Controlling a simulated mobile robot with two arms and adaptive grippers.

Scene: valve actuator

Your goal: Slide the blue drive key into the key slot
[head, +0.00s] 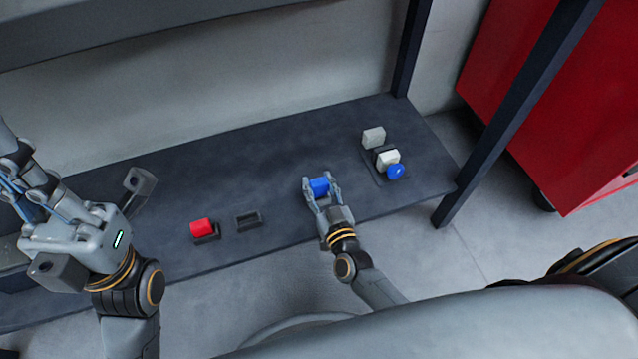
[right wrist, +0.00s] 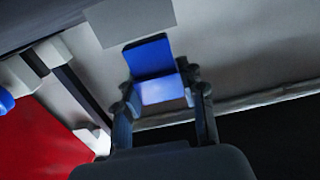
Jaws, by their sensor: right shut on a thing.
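The blue drive key (head: 319,186) is between the fingers of my right gripper (head: 320,190), which is shut on it over the shelf. In the right wrist view the key (right wrist: 160,90) shows as a blue block with a darker upper face, between the two fingertips (right wrist: 163,103). A small dark holder (head: 248,219) with an empty recess lies left of the gripper. At the right is a dark base with a white block (head: 388,158) and a round blue knob (head: 396,171). I cannot make out the key slot for certain. My left gripper (head: 25,190) is at the far left; its jaw opening is unclear.
A red block (head: 202,226) sits on a dark holder at the shelf's front left. A grey block (head: 374,137) stands behind the white one. Dark posts (head: 410,45) and a red cabinet (head: 545,90) are at the right. The middle of the shelf (head: 270,160) is clear.

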